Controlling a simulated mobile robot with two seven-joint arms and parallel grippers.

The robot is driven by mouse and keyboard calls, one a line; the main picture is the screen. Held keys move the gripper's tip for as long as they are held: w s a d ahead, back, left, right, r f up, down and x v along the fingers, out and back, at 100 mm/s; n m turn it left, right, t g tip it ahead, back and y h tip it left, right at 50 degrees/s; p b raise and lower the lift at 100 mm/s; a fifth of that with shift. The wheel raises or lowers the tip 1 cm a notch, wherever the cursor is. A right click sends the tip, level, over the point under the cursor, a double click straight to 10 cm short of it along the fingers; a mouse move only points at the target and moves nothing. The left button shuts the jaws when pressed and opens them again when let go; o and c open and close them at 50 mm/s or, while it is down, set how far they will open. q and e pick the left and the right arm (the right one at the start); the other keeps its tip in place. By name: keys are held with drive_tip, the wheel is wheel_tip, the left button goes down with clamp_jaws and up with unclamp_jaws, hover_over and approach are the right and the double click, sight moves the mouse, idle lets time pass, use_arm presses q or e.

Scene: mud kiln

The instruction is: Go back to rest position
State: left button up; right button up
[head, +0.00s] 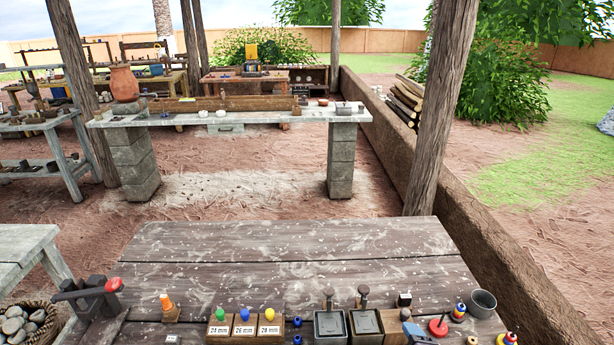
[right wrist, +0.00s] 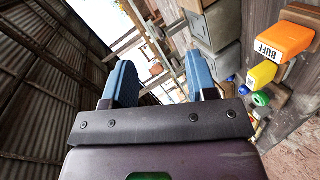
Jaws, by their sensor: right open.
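My right gripper (right wrist: 158,62) shows in the right wrist view with its two blue fingers spread apart. Nothing is between the fingers. The view is tilted, with the table's things on its right side. A small blue shape (head: 420,334) at the bottom edge of the head view may be a fingertip of the right gripper; I cannot tell. My left gripper is not in the head view.
The wooden table (head: 290,245) is bare in its far half. Its near edge holds labelled blocks with coloured knobs (head: 245,328), two grey boxes (head: 366,322), a grey cup (head: 482,303) and a red-knobbed lever (head: 90,291). An orange BUFF block (right wrist: 283,39) is right of the gripper.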

drive_tip(key=s+d+f+m+g, duration=0.1)
drive_tip(key=s+d+f+m, duration=0.2)
drive_tip(key=s+m, duration=0.4)
drive_tip(key=s+d+f+m+g, duration=0.1)
drive_tip(key=s+d+f+m, duration=0.2)
drive_tip(key=s+m, duration=0.4)
drive_tip(key=shift+s+d+f+h, duration=0.3)
drive_tip(key=shift+s+f, duration=0.2)
drive_tip(key=shift+s, duration=0.4)
